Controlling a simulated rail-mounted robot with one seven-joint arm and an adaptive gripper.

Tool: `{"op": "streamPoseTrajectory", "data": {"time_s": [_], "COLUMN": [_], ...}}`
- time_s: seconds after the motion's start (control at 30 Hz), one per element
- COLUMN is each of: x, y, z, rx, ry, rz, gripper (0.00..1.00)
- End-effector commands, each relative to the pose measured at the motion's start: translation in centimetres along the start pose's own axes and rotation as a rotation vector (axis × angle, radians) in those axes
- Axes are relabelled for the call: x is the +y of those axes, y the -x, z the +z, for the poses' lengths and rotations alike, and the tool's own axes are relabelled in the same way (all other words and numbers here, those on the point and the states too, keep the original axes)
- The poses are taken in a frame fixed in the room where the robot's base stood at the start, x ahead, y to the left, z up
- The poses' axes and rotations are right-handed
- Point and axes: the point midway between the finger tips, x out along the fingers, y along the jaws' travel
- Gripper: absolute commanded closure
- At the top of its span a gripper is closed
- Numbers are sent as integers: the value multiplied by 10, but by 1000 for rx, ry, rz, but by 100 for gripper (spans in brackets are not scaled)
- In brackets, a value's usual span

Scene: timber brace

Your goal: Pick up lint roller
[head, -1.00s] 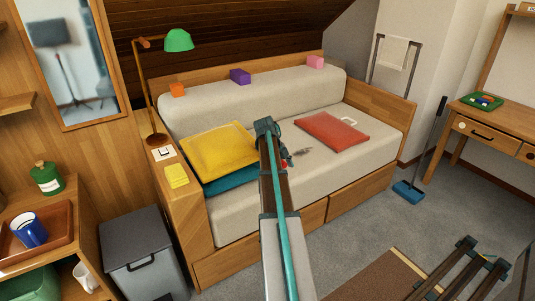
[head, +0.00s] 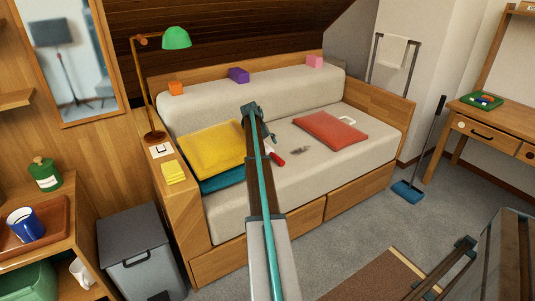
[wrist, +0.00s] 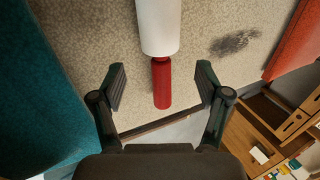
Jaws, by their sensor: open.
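The lint roller lies on the pale sofa seat, with a white roll (wrist: 159,25) and a red handle (wrist: 161,88) in the wrist view. In the head view its red and white body (head: 276,158) shows just right of my arm, partly hidden. My gripper (wrist: 159,78) is open and empty. In the wrist view its fingers stand on either side of the red handle, apart from it, with the white roll beyond the fingertips. In the head view my arm hides most of the gripper.
A yellow cushion (head: 212,150) and a teal cushion (head: 222,181) lie left of the roller. A red cushion (head: 330,129) lies to the right. A dark grey patch (wrist: 234,42) marks the seat beside the roller. The seat's front is clear.

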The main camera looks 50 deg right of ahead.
Motion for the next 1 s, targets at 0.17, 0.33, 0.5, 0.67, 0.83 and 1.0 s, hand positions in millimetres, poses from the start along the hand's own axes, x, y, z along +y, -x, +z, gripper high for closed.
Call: {"op": "streamPoseTrajectory", "data": {"time_s": [0.17,0.33,0.5,0.67,0.83,1.0], "x": [0,0,-1,-1,-1,-1], "y": [-20,-42,-50,-49,-49,-49], "z": [1,2,1,1,1,1], "rx": [2,1,1,1,1,1], "ry": [1,2,2,2,2,2], "rz": [1,0,1,0,0,0], "gripper": [25,25,25,26,55,83]}}
